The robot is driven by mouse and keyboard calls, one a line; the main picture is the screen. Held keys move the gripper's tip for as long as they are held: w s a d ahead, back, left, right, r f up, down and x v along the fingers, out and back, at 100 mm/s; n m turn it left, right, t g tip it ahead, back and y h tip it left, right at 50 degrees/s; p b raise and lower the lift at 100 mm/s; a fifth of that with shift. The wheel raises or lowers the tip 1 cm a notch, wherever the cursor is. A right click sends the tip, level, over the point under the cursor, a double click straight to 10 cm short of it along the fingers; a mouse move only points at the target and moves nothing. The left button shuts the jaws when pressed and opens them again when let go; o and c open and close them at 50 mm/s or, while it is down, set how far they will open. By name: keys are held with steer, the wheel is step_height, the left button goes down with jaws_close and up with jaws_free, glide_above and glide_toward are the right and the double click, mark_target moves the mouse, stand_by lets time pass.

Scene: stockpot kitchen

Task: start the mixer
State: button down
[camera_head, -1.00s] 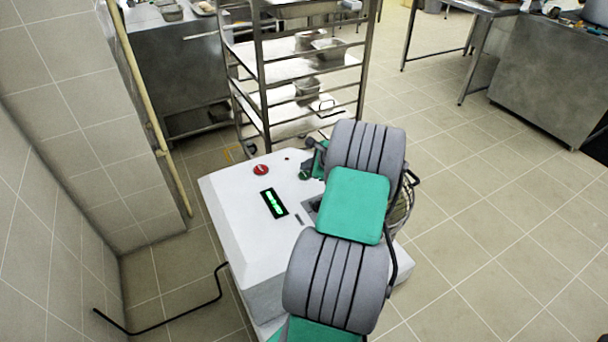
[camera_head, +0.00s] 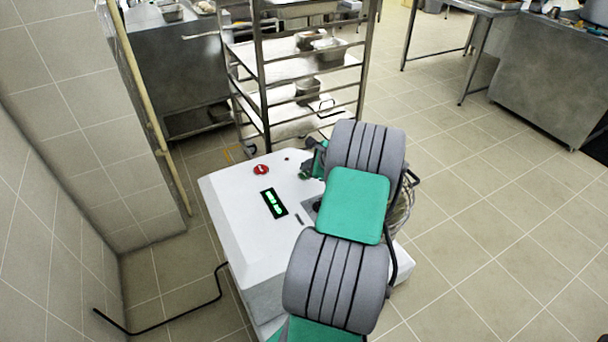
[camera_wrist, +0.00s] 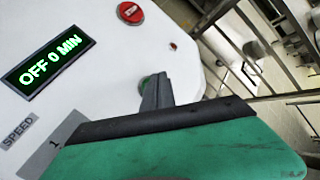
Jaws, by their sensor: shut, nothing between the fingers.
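The mixer has a white top (camera_head: 235,200) with a lit display (camera_head: 273,203). In the wrist view the display (camera_wrist: 48,72) reads "OFF 0 MIN" in green. A red button (camera_head: 261,169) sits near the far edge of the top; it also shows in the wrist view (camera_wrist: 130,12). A green button (camera_wrist: 143,84) shows partly behind my fingers in the wrist view. My gripper (camera_wrist: 156,90) is shut and empty, its tips at the green button; I cannot tell whether they press it. In the head view my gripper (camera_head: 307,171) is low over the top's far right part, partly hidden by my arm.
A metal rack (camera_head: 262,80) with pans stands just behind the mixer. A yellowish pole (camera_head: 150,110) runs along the tiled wall at left. A wire guard (camera_head: 403,205) shows right of my arm. The floor to the right is clear.

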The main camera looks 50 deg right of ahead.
steer(key=shift+f, duration=0.4)
